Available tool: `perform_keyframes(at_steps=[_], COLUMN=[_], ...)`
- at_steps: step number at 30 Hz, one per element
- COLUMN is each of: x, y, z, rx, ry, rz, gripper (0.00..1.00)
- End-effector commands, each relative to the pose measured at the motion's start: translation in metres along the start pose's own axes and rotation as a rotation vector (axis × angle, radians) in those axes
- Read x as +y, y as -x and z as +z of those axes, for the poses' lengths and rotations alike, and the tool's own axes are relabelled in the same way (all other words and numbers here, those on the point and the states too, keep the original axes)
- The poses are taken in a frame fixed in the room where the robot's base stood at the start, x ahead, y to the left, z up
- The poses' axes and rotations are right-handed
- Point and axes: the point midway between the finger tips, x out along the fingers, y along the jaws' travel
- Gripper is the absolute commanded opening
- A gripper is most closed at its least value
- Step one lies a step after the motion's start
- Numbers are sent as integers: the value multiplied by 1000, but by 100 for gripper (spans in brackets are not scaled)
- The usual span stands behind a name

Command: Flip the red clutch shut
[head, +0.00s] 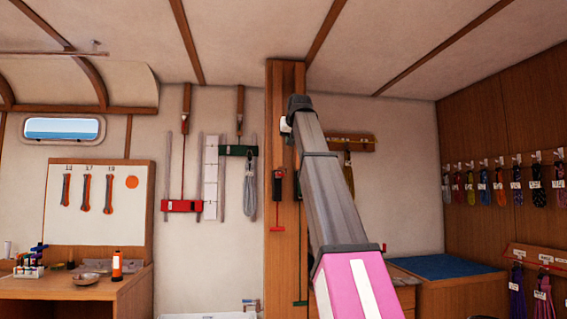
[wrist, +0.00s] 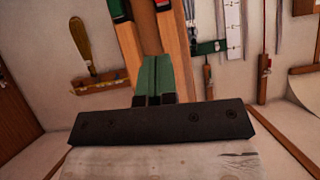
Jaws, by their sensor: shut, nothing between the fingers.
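The red clutch (head: 278,186) is a dark body with a small red mark on the wooden post, with a red line and red T-shaped handle below it. Whether its lever is up or down is too small to tell. In the wrist view a small red part shows at the top edge by the post, and I cannot tell whether it is this clutch. My gripper (wrist: 155,72) shows there with its green fingers together and empty, in front of the post. In the head view my arm hides the gripper.
A green line runs down the post (head: 285,85) beside the red one. Left of the post hang a green bracket (head: 238,150), a grey coil (head: 249,187) and a red bracket (head: 182,205). A rack (head: 357,144) hangs to the right. A bench (head: 85,285) stands at left.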

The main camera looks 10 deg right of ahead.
Motion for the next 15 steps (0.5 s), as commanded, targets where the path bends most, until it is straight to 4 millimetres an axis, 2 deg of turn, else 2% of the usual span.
perform_keyframes(at_steps=[5, 15], x=[-1, -1], y=[13, 12], z=[-10, -10], rx=[12, 12], ry=[0, 0], rz=[-1, -1], gripper=[0, 0])
